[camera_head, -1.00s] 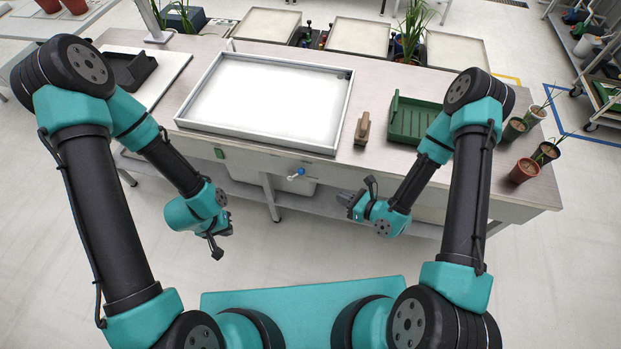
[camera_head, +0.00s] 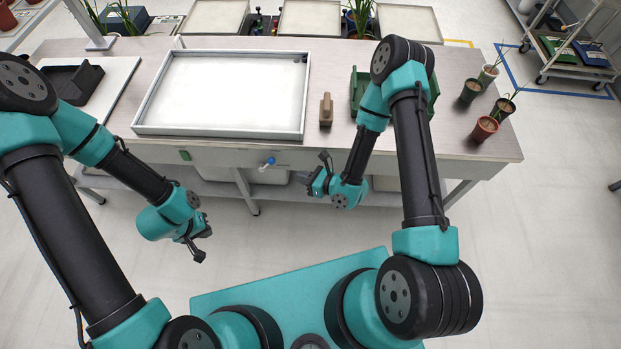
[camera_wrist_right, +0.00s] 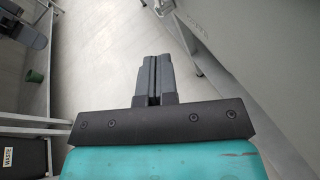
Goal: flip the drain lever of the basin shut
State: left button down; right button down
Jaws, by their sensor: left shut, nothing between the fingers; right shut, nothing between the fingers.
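The basin (camera_head: 305,100) is a wide shallow tray with a pale floor and grey rim, set in the bench top in the head view. Its drain lever (camera_head: 267,163), with a blue handle and a white part, sticks out of the bench front below the rim. My right gripper (camera_head: 313,183) is shut and empty, to the right of the lever and slightly lower in the picture, apart from it. Its closed fingers also show in the right wrist view (camera_wrist_right: 153,80), where I cannot make out the lever. My left gripper (camera_head: 206,227) is shut and empty, left of and below the lever in the picture.
A brown wooden-looking block (camera_head: 326,110) and a green tray (camera_head: 432,92), partly behind my right arm, stand right of the basin. Several potted plants (camera_head: 485,128) stand at the bench's right end. A black holder (camera_head: 72,82) is at left. The floor before the bench is clear.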

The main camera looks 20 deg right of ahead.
aim_at(267, 165)
jog(key=w+a, duration=0.5)
jog(key=shift+w+a+r, duration=0.3)
jog(key=shift+a, duration=0.05)
